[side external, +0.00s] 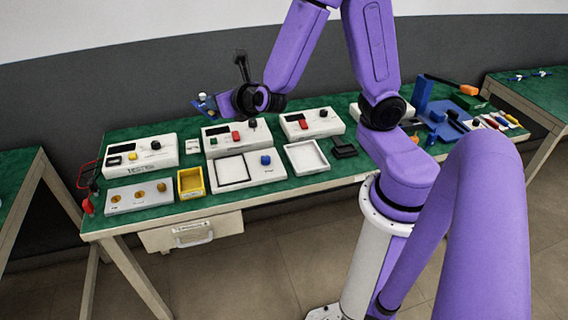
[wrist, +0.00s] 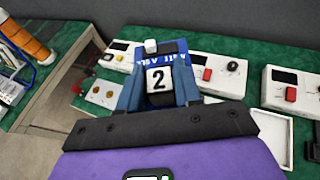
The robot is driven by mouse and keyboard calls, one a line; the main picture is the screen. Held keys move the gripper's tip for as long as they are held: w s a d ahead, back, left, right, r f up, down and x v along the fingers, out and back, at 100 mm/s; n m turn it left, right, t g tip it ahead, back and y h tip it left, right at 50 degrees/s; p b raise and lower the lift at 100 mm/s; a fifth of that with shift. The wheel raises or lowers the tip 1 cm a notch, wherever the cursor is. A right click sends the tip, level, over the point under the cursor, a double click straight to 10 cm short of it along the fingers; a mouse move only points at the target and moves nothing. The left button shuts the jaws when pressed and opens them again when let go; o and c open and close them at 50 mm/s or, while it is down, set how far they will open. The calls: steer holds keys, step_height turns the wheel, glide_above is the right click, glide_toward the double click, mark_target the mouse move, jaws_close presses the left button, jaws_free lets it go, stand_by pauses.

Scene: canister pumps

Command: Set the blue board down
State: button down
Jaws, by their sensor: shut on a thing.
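The blue board (side external: 203,103) is up in the air above the back of the green-topped table, at the tip of my gripper (side external: 209,106). In the wrist view the blue board (wrist: 148,62) sits between the two blue-grey fingers of my gripper (wrist: 160,88). It carries a dark part, a white block and a white plate marked "2". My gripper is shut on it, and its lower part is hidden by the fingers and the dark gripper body. The board is clear of the table in the side view.
Below stand white meter boxes (side external: 228,146), a white panel with a black square outline (side external: 232,169), a white tray (side external: 306,169) and a yellow bin (side external: 191,183). A grey panel (side external: 138,207) lies front left. A blue stand (side external: 423,96) is at the right.

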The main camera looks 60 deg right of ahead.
steer(key=s+d+f+m+g+h, duration=0.1)
steer(key=d+f+m+h, duration=0.1)
steer(key=d+f, duration=0.45)
steer(key=m+g+h, duration=0.2)
steer(key=m+h, duration=0.1)
glide_above(310, 165)
step_height(310, 165, down, 16)
steer(key=shift+f, duration=1.75)
steer(key=shift+f, duration=0.1)
steer(key=c, duration=0.8)
jaws_free()
